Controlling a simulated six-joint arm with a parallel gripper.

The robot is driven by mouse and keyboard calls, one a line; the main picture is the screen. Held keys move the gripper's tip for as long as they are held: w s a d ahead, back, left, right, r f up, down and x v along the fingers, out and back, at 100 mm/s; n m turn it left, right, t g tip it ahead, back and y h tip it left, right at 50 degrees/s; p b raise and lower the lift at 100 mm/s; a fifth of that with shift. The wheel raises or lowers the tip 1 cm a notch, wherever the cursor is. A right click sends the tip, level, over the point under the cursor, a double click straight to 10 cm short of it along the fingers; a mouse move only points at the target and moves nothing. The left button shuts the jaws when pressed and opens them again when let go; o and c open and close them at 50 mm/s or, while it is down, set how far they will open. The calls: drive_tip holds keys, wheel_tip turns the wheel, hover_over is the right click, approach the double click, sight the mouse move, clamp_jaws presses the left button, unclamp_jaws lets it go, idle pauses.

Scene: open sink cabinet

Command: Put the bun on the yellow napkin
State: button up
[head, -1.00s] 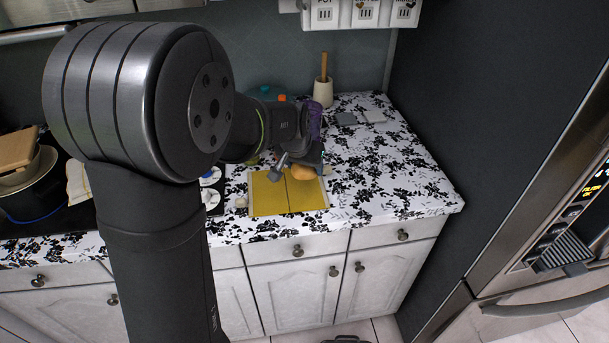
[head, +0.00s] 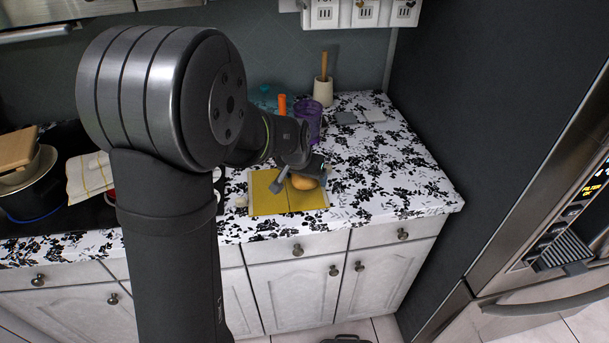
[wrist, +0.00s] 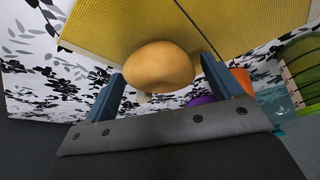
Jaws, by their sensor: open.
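The bun (head: 306,183) is round and golden brown. In the head view it shows over the upper right part of the yellow napkin (head: 270,203), which lies flat on the counter. In the wrist view the bun (wrist: 158,66) sits between the two blue fingers of my gripper (wrist: 163,82), in front of the napkin's edge (wrist: 120,30). The fingers are apart, with a gap visible beside the bun. In the head view my gripper (head: 300,178) is at the bun and partly hides it. I cannot tell whether the bun's underside rests fully on the napkin.
A purple cup (head: 308,116) and a white holder with a wooden handle (head: 323,92) stand behind. Grey and white squares (head: 358,117) lie back right. Pots (head: 28,185) and a striped towel (head: 90,177) are at the left. The counter right of the napkin is clear.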

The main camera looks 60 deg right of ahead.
drive_tip(key=v, duration=1.2)
drive_tip(key=shift+r, duration=0.15)
drive_tip(key=x, duration=1.2)
drive_tip(key=shift+d, duration=0.1)
drive_tip(key=shift+r, duration=1.15)
drive_tip(key=shift+f, duration=0.1)
